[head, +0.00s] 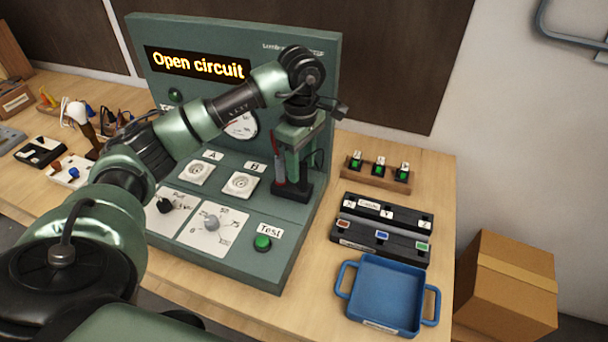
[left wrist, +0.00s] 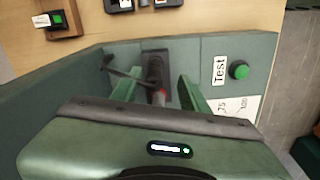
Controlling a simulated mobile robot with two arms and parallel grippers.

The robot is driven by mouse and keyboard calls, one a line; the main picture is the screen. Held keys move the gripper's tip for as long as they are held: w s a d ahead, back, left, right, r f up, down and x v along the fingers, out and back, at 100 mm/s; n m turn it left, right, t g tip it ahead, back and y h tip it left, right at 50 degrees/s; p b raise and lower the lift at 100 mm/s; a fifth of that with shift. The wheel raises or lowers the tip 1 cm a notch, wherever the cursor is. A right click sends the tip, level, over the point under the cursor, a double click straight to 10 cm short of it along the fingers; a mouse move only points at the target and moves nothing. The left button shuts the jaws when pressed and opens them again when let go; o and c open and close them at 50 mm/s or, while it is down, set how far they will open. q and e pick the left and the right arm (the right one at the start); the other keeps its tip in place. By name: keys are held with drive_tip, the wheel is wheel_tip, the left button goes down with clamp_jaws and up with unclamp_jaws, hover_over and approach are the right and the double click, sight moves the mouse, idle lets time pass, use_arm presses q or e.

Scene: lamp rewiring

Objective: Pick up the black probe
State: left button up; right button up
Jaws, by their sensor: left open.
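A black stand (head: 291,192) sits on the right side of the green test panel. A red probe (head: 280,170) stands upright in it, partly hidden by my gripper. My left gripper (head: 296,168) points down over the stand, its green fingers apart. In the left wrist view, the fingers (left wrist: 158,92) straddle a dark upright shape (left wrist: 154,68), which seems to be the black probe in the stand. A bit of red shows just below it. A black cable (left wrist: 122,72) loops out to the left. I cannot tell whether the fingers touch anything. My right gripper is out of view.
The panel's display (head: 198,65) reads "Open circuit". A green Test button (head: 262,243) is in front of the stand. To the right are a wooden rack (head: 377,174) of switches, black terminal blocks (head: 381,244) and a blue tray (head: 388,290). Parts clutter the left.

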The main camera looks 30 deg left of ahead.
sight(303, 176)
use_arm(q)
drive_tip(key=f+p, duration=0.1)
drive_tip(key=f, duration=0.1)
drive_tip(key=f+p, duration=0.1)
drive_tip(key=shift+w+f, duration=0.35)
drive_tip(key=shift+f, duration=0.5)
clamp_jaws()
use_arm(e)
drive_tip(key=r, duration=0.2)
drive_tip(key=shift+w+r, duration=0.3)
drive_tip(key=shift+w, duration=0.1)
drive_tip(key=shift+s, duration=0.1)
